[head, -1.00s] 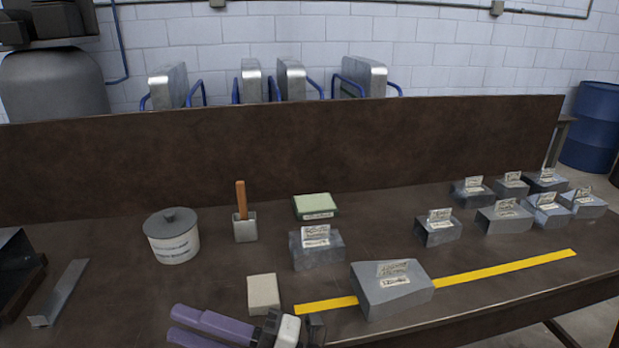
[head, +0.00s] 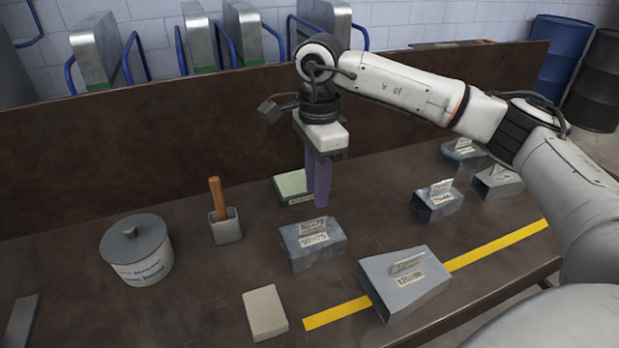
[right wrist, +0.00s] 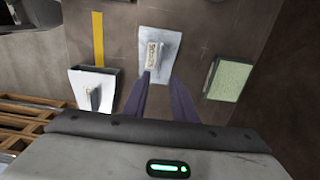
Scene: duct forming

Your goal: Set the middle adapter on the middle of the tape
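A mid-sized grey metal adapter (head: 300,257) with an upright tag handle and a label stands on the bench in the head view. My right gripper (head: 318,197) points down above and behind it, its purple fingers apart and empty. In the right wrist view this adapter (right wrist: 168,42) lies just beyond the fingertips (right wrist: 161,77), which have a clear gap between them. The yellow tape (head: 500,245) runs along the bench front. A larger grey adapter (head: 400,295) sits across the tape, also seen in the right wrist view (right wrist: 82,78). My left gripper is not in view.
Smaller adapters (head: 436,203) stand at the right, some hidden by my right arm. A green block (head: 291,187) lies behind the mid-sized adapter. A holder with a wooden handle (head: 217,197), a lidded pot (head: 137,262) and a beige block (head: 265,312) stand left.

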